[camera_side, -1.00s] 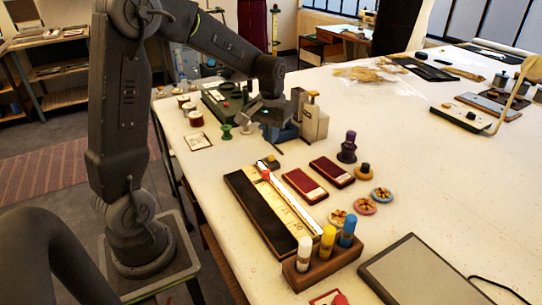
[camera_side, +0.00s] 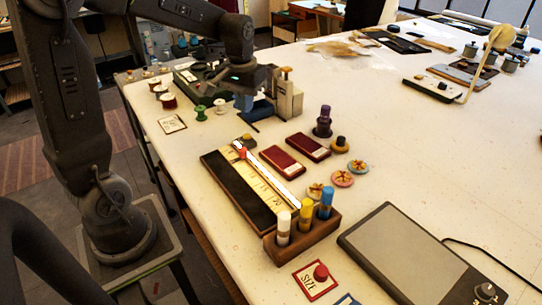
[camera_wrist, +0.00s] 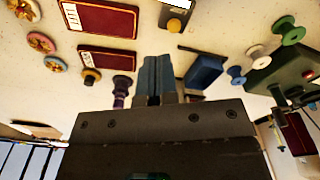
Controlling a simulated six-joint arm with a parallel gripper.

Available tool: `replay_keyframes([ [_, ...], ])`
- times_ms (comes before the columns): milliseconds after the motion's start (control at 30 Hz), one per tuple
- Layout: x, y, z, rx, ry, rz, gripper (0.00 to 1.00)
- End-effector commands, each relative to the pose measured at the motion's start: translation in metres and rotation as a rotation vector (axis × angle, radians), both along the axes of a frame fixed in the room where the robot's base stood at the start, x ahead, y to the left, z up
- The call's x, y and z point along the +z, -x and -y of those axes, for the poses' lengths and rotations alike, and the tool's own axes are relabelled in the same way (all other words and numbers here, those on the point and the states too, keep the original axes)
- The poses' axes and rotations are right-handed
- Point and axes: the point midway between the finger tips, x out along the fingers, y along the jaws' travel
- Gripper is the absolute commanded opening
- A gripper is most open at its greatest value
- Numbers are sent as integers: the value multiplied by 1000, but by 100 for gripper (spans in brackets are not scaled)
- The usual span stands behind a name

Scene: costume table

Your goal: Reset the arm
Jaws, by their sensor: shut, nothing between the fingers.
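My gripper holds nothing. Whether the fingertips stand clear of the tabletop is hard to tell from the side view.
A scale board (camera_side: 245,185), two dark red boxes (camera_side: 282,161), a purple spool (camera_side: 323,121) and a wooden holder with tubes (camera_side: 302,238) stand nearer the camera. Green and white spools (camera_side: 200,112) stand left of my gripper. The table's right middle (camera_side: 440,170) is bare.

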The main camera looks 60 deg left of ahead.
Motion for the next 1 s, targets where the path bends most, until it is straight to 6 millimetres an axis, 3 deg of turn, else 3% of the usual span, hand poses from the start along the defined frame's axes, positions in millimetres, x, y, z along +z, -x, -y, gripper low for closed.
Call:
replay_keyframes([
  [200, 40, 53, 64, -176, -53, 158, 0],
  [433, 53, 113, 111, -346, -88, 318, 0],
  [633, 50, 144, 128, -429, -100, 401, 0],
  [1000, 48, 150, 131, -446, -102, 417, 0],
])
